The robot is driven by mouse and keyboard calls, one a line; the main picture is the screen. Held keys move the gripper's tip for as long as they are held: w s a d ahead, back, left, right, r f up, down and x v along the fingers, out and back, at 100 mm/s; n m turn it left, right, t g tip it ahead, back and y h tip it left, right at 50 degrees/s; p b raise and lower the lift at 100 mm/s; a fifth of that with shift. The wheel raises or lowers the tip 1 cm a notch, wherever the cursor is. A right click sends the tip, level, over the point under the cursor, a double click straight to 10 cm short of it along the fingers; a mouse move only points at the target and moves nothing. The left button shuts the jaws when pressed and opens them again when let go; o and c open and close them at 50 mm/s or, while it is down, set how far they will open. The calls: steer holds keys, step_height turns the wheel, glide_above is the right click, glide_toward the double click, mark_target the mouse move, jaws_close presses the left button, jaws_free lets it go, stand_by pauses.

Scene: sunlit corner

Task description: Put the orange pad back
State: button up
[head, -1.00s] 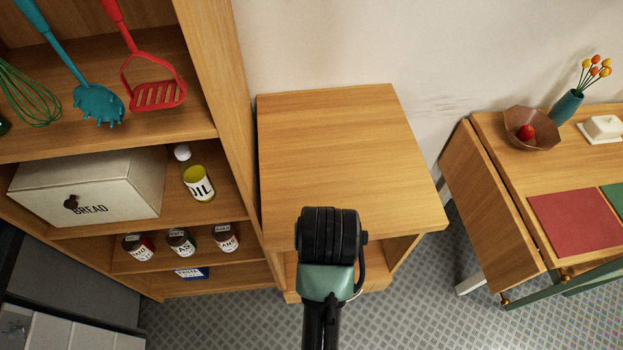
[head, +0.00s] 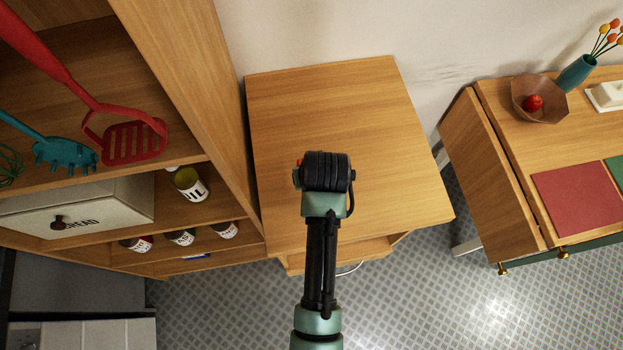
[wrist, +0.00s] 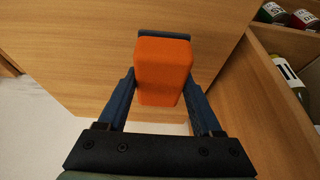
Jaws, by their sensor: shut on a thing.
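The orange pad (wrist: 163,70) is a small rounded block in the wrist view. My gripper (wrist: 165,88) is shut on it, with a blue finger on each side. Behind the pad is the bare wooden top of the low cabinet (head: 285,110). In the head view my arm's end is over that top, and it hides the fingers. Only a sliver of orange (head: 298,171) shows at its left edge. The gap between pad and wood is hard to judge.
On the right, a table holds a bowl (head: 540,108) and a red mat (head: 583,201).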

steer(key=shift+s+f, duration=0.15)
steer(key=shift+f, duration=2.85)
steer(key=shift+f, duration=0.1)
steer(key=o, duration=1.3)
